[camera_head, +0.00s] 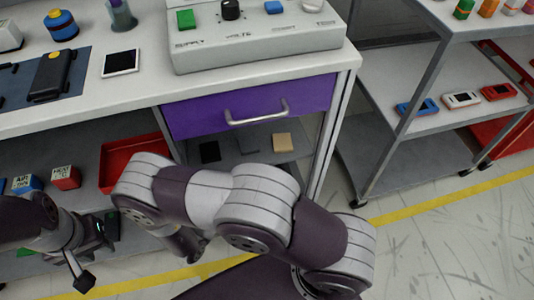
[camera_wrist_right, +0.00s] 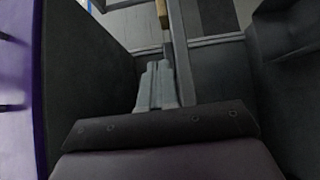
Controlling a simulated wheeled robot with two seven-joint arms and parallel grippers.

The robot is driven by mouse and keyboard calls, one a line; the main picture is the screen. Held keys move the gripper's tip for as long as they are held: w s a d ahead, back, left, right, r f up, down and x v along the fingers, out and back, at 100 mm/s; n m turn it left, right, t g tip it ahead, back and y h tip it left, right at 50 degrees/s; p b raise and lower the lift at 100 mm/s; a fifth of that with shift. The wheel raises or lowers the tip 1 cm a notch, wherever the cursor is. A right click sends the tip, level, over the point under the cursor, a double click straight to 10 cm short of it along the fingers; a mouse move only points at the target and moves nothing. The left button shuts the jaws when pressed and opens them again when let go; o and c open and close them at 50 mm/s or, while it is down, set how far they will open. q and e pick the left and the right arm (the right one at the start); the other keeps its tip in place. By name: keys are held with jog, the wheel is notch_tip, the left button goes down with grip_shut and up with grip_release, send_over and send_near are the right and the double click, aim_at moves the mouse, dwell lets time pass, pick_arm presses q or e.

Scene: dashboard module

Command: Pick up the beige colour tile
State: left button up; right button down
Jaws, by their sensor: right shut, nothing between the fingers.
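The beige tile (camera_head: 282,142) lies on the shelf under the purple drawer, at the right end of a row with a grey tile (camera_head: 248,145) and a black tile (camera_head: 209,152). My right arm crosses in front of the shelf in the head view and its gripper is hidden there. In the right wrist view my right gripper (camera_wrist_right: 157,72) has its fingers together and empty. A small tan strip (camera_wrist_right: 162,12) shows beyond them; I cannot tell if it is the tile. My left gripper (camera_head: 97,254) is open and empty at the lower left, away from the tile.
The purple drawer (camera_head: 190,118) is shut above the shelf. A red tray (camera_head: 118,178) and small labelled blocks (camera_head: 66,178) sit to the left. A grey power supply (camera_head: 258,50) stands on the bench top. A second rack (camera_head: 435,125) stands at the right.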

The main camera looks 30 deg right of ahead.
aim_at(282, 143)
jog(key=x, duration=0.3)
jog(key=b+x, duration=0.1)
jog(key=x, duration=0.2)
jog(key=shift+s+f, duration=0.1)
jog(key=shift+f, duration=0.15)
jog(key=shift+s+d+b, duration=0.2)
jog(key=shift+d+b, duration=0.05)
jog(key=shift+d, duration=0.35)
jog(key=shift+s+d+b, duration=0.2)
jog(key=shift+d+b, duration=0.05)
jog(key=shift+d, duration=0.3)
jog(key=shift+s+d+r, duration=0.15)
jog(key=shift+d, duration=0.5)
